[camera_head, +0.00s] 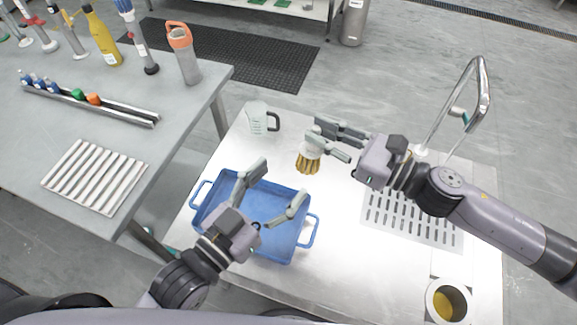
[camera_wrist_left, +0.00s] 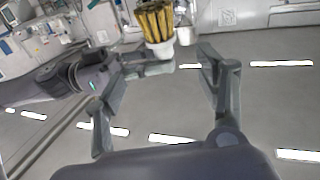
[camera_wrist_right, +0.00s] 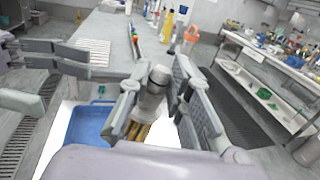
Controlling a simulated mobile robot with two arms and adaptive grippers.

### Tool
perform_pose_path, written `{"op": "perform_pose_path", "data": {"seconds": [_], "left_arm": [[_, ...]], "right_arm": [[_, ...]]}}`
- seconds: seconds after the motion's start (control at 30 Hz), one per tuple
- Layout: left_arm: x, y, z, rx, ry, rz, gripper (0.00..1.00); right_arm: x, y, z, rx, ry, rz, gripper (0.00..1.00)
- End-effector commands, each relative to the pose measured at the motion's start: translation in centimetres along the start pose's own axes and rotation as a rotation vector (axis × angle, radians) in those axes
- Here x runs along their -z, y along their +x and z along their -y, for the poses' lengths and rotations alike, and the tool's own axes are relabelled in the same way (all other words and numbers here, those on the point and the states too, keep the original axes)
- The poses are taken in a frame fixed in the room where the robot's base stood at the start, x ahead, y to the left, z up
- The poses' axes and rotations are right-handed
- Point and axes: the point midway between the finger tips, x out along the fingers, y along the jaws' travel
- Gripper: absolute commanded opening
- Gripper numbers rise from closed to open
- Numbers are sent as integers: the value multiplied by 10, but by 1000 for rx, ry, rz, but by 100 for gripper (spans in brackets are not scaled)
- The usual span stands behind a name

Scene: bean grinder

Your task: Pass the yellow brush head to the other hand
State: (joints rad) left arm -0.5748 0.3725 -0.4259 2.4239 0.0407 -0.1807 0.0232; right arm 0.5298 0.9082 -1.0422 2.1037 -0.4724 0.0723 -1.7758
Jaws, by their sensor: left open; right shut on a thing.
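The brush head (camera_head: 308,162) has a white-grey hub and yellow bristles pointing down. My right gripper (camera_head: 338,142) is shut on its hub and holds it over the steel table. In the right wrist view the hub (camera_wrist_right: 153,92) sits between the fingers, with the bristles (camera_wrist_right: 137,130) partly hidden below. My left gripper (camera_head: 272,195) is open and empty over the blue tray (camera_head: 262,203), lower left of the brush head and apart from it. In the left wrist view the bristles (camera_wrist_left: 154,20) show beyond the open left fingers (camera_wrist_left: 160,85).
A measuring cup (camera_head: 258,120) stands on the table behind the tray. A perforated drain plate (camera_head: 405,220) and tap (camera_head: 478,95) are at right. A cup with yellow contents (camera_head: 447,301) stands at lower right. A grey side table (camera_head: 130,150) with bottles is at left.

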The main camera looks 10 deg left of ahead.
Motion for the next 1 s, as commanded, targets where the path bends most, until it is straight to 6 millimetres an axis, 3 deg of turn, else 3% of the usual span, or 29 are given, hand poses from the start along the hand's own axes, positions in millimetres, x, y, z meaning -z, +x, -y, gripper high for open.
{"op": "perform_pose_path", "data": {"seconds": [0.6, 1.0], "left_arm": [[0, 101, 0, 1, -1, -1, 65], [-1, 115, 0, 1, -1, 1, 65]], "right_arm": [[0, 0, 0, 0, 0, 0, 0], [0, 0, 0, 0, 0, 0, 0]]}}
